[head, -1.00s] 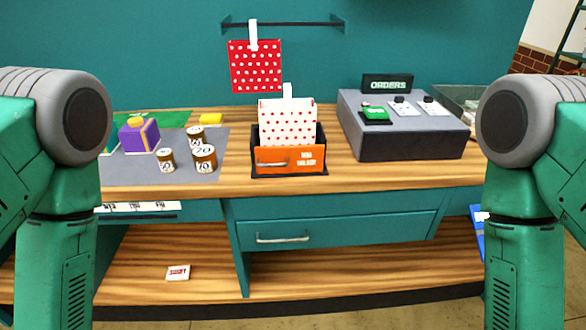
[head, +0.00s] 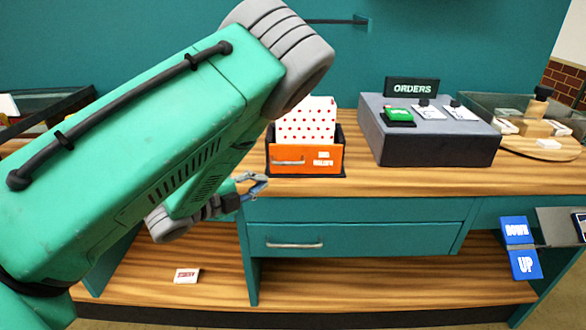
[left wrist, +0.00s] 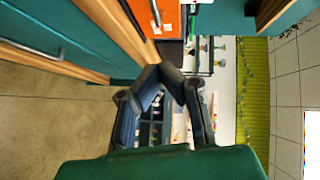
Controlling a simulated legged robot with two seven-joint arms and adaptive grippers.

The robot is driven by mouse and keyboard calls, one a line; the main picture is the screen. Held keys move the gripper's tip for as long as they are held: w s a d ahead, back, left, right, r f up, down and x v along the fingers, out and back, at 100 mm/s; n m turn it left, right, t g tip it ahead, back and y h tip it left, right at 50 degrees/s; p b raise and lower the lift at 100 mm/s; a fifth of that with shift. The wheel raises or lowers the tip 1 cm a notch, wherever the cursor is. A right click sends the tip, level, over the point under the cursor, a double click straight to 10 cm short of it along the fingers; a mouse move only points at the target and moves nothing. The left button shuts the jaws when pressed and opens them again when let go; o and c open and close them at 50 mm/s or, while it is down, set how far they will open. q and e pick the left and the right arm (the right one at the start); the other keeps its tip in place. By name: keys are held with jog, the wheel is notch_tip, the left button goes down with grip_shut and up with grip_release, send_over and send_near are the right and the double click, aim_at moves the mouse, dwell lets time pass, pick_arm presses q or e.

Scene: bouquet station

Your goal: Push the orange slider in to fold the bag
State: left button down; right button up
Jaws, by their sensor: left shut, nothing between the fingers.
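The orange slider (head: 290,160), with a pale handle and white lettering, forms the front of a black holder (head: 339,138) on the counter. A white bag with red dots (head: 306,125) stands upright in the holder behind it. My left gripper (head: 262,180) is shut and empty, in front of the counter edge, below and left of the slider. My left arm hides the area left of the holder. In the left wrist view the shut fingertips (left wrist: 161,70) are just below the orange slider (left wrist: 171,22), apart from it. My right gripper is not in view.
The grey orders console (head: 430,146) stands right of the holder, with free counter between. A closed teal drawer (head: 360,240) with a metal handle is under the counter. A blue UP/DOWN panel (head: 520,248) is at the right. A small card (head: 187,276) lies on the lower shelf.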

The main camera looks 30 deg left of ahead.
aim_at(287, 155)
pick_arm(q)
jog(key=x, duration=0.3)
jog(key=a+x, duration=0.1)
jog(key=x, duration=0.5)
jog(key=shift+w+a+f+p, duration=0.1)
jog(key=shift+w+a+p, duration=0.15)
jog(key=shift+p, duration=0.15)
jog(key=shift+w+a+f, duration=0.25)
jog(key=shift+w+a, duration=0.3)
jog(key=shift+a, duration=0.05)
jog(key=w, duration=0.1)
jog(key=w+a+b, duration=0.1)
jog(key=w, duration=0.1)
jog(key=w+a, duration=0.1)
jog(key=shift+w+a+b, duration=0.15)
jog(key=shift+b, duration=0.2)
jog(key=shift+r, duration=0.2)
